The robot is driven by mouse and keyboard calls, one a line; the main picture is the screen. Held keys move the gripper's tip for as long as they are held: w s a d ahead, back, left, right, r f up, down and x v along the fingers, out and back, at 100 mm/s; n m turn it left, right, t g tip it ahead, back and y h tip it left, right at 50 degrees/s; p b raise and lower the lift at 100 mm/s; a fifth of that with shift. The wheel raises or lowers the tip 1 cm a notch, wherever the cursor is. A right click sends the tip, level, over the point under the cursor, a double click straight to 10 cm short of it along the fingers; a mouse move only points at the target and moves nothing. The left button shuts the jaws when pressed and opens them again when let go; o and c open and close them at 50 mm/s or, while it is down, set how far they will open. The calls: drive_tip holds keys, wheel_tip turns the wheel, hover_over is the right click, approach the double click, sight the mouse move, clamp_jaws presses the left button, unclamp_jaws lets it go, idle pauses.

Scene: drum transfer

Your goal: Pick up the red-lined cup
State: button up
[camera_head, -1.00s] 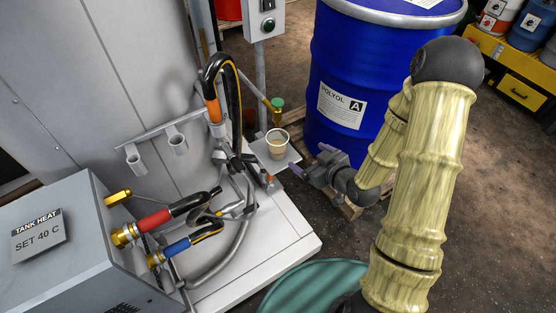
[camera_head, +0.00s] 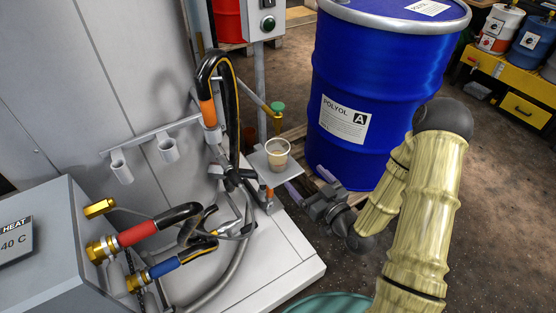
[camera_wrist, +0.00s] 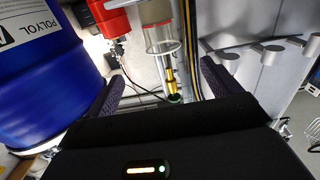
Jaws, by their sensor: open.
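The cup (camera_head: 277,155) is small and translucent, with tan contents low inside. It stands upright on a small grey shelf plate (camera_head: 292,169) beside the machine. In the wrist view the cup (camera_wrist: 162,40) appears upside down beyond the fingers, and a thin red line around it shows there. My gripper (camera_head: 309,181) is just right of and below the shelf in the head view, its two purplish fingers apart. In the wrist view my gripper (camera_wrist: 160,72) is open and empty, with the cup lying between the finger directions, apart from both.
A blue POLYOL drum (camera_head: 385,90) stands close behind and right of my gripper. A hanging black hose with an orange sleeve (camera_head: 208,112) is left of the cup. A green-topped yellow pipe (camera_head: 277,110) is behind it. Red and blue hose fittings are at lower left.

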sight(285, 156)
drive_tip(key=b+x, duration=0.4)
drive_tip(key=x, duration=0.7)
drive_tip(key=shift+w+a, duration=0.15)
drive_tip(key=shift+a, duration=0.1)
drive_tip(key=b+x, duration=0.1)
drive_tip(key=x, duration=0.4)
drive_tip(key=shift+a+r, duration=0.15)
drive_tip(key=shift+a, duration=0.1)
drive_tip(key=shift+d, duration=0.1)
